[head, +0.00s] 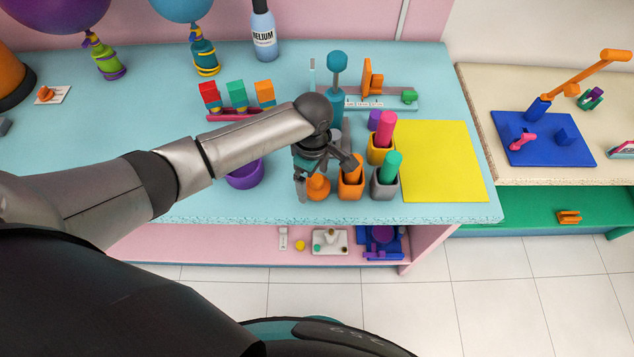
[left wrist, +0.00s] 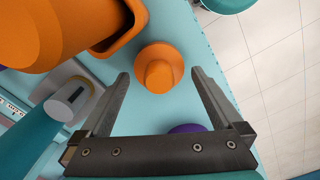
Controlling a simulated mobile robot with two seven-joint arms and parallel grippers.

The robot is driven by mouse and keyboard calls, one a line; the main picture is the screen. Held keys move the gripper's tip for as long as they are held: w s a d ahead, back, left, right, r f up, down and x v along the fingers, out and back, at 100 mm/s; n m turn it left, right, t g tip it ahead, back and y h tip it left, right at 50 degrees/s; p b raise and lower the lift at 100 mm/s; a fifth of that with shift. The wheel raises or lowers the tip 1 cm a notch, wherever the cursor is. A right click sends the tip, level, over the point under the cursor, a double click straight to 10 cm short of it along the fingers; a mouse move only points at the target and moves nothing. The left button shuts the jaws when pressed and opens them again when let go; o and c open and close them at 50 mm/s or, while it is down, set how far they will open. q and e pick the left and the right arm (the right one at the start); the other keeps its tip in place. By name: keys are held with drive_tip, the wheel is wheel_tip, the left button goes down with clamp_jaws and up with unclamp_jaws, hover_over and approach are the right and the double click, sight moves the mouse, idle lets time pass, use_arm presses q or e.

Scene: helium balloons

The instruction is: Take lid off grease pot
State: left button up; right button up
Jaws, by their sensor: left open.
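A small orange pot with a round knob-like top (head: 317,188) stands on the light blue table near its front edge; I take it for the grease pot. I cannot make out a seam between lid and pot. My left gripper (head: 324,176) is open above it, with one finger on each side. In the left wrist view the orange pot (left wrist: 158,68) shows between the fingertips of the open gripper (left wrist: 160,75), with nothing held. The gripper and wrist hide part of the pot in the head view. My right gripper is not in view.
A purple bowl (head: 245,178) is at the left. A yellow mat (head: 440,160) lies clear at the right.

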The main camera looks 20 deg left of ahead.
sight(309, 179)
use_arm(q)
drive_tip(key=shift+f, duration=0.15)
drive_tip(key=c, duration=1.2)
drive_tip(key=shift+c, duration=0.2)
wheel_tip(309, 179, up, 20)
drive_tip(key=p, duration=0.3)
drive_tip(key=s+a+f+m+b, duration=0.3)
drive_tip(key=s+f+m+b, duration=0.3)
drive_tip(key=m+b, duration=0.9)
drive_tip(key=shift+a+f+b, duration=0.15)
drive_tip(key=shift+f+b, duration=0.1)
drive_tip(key=shift+b, duration=0.5)
